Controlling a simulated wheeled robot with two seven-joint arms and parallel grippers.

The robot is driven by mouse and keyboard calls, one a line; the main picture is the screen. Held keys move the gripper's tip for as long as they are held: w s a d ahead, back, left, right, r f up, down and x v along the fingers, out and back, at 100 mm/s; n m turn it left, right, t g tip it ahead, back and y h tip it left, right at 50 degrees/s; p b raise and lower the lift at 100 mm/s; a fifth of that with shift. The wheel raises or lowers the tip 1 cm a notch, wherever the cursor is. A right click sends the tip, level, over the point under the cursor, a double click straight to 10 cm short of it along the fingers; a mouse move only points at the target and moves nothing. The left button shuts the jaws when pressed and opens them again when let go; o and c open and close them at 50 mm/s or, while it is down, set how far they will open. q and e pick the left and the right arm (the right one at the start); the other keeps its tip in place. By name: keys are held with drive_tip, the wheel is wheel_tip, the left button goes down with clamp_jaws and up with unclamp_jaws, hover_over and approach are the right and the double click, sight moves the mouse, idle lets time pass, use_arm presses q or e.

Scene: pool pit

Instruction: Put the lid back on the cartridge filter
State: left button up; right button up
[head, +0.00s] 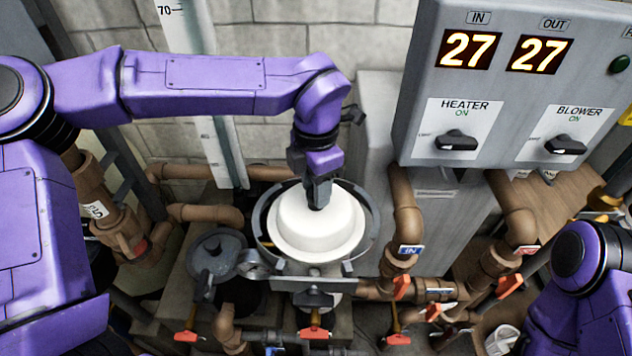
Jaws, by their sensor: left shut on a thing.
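The white domed lid (312,236) is at the cartridge filter, in the middle of the view. I cannot tell whether the lid rests fully on the filter's rim. My right arm shows at the lower right, but its gripper is not in view.
A grey control box (480,90) with HEATER and BLOWER knobs is at the upper right. A grey pump (216,256) stands left of the filter. Brown pipes (405,215) with orange-handled valves crowd the front and right. A white scale board (222,140) stands behind.

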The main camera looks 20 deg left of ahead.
use_arm(q)
drive_tip(key=shift+r+p, duration=0.1)
drive_tip(key=shift+p, duration=0.25)
idle(0.3)
drive_tip(key=o, duration=1.1)
drive_tip(key=shift+o, duration=0.4)
drive_tip(key=shift+r+p, duration=3.5)
drive_tip(key=shift+p, duration=0.05)
clamp_jaws()
